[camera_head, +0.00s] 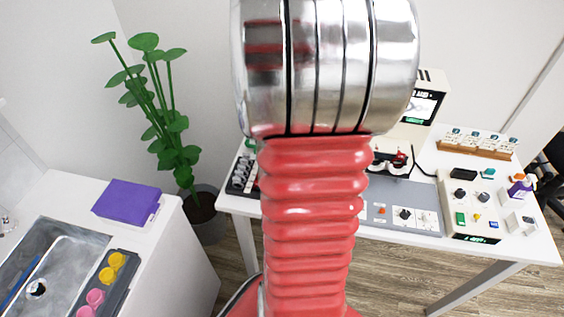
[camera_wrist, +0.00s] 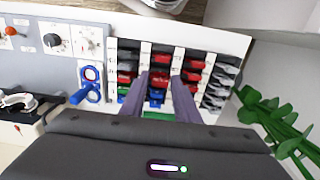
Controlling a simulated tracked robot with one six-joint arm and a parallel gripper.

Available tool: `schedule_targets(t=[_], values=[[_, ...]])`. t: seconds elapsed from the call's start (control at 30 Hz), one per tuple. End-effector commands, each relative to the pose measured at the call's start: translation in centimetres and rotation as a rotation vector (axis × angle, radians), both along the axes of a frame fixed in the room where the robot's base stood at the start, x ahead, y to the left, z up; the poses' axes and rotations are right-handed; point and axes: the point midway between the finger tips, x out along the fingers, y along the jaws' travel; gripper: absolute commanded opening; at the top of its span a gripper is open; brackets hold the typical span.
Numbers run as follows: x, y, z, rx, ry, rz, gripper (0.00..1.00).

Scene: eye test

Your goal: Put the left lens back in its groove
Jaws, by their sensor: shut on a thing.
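In the wrist view my gripper (camera_wrist: 161,80) reaches over the lens rack (camera_wrist: 112,52), a white board with columns of red, blue, green and grey pieces in slots. The two dark purple fingers stand a short gap apart, shut on a small lens (camera_wrist: 157,97) that looks blue. Its outline merges with the rack pieces behind, so I cannot tell whether it touches a groove. I cannot tell which lens is the left one. In the head view my arm hides the gripper, and only the left part of the rack (camera_head: 241,175) shows.
A blue-handled ring (camera_wrist: 90,76) lies on a white plate left of the rack. A grey panel with knobs (camera_head: 403,216), a cream control box (camera_head: 470,209) and a device with a screen (camera_head: 421,108) occupy the white table. A plant (camera_wrist: 272,116) stands beside the rack.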

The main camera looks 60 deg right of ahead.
Motion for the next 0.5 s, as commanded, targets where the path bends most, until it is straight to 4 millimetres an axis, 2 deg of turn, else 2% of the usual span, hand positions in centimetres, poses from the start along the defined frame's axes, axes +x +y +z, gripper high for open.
schedule_targets(t=[0.2,0.5], values=[[0.0,0.0,-1.4,0.001,0.000,0.000,0.08],[0.0,0.0,-1.7,0.000,0.000,0.000,0.08]])
